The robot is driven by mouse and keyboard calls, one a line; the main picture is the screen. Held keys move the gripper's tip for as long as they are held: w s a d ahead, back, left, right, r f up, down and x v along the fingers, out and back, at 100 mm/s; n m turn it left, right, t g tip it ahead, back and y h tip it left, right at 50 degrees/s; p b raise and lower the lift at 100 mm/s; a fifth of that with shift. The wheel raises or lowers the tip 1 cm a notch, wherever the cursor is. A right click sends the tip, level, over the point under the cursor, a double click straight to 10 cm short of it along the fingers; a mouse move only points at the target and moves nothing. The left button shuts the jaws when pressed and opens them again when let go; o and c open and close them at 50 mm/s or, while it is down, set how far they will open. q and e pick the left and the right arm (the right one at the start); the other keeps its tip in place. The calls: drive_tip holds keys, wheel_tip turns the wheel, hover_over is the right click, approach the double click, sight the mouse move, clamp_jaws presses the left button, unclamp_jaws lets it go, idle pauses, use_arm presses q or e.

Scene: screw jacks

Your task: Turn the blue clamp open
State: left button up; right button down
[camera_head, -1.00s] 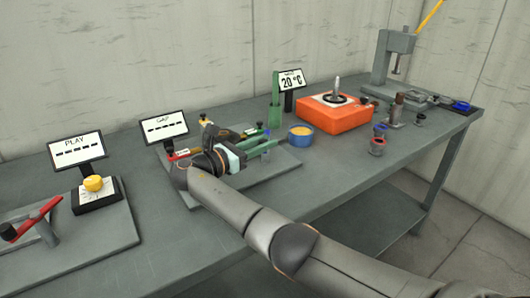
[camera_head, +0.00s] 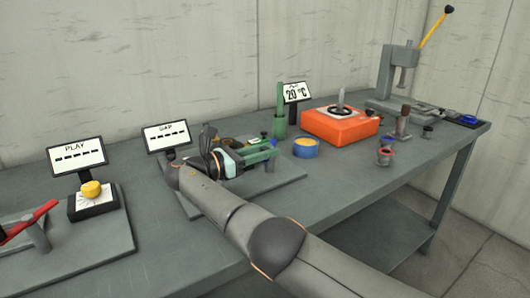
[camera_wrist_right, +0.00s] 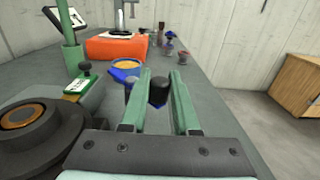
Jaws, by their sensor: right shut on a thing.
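My right gripper (camera_head: 268,160) reaches over the fixture board under the GAP display in the head view. In the right wrist view its two green fingers (camera_wrist_right: 160,85) stand on either side of a black knob (camera_wrist_right: 157,92). The fingers are shut on this knob, which seems to be the clamp's handle end. A small bluish-grey part (camera_wrist_right: 130,84) shows beside the left finger; I cannot tell whether it belongs to the blue clamp. The rest of the clamp is hidden by the gripper, so its angle cannot be read. My left gripper is not in view.
A blue bowl with yellow contents (camera_head: 305,148) stands just beyond the gripper. A dark round part (camera_wrist_right: 28,118) lies close on the left in the wrist view.

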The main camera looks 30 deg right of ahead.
drive_tip(key=shift+d, duration=0.1)
drive_tip(key=c, duration=0.8)
unclamp_jaws()
drive_tip(key=shift+o, duration=0.7)
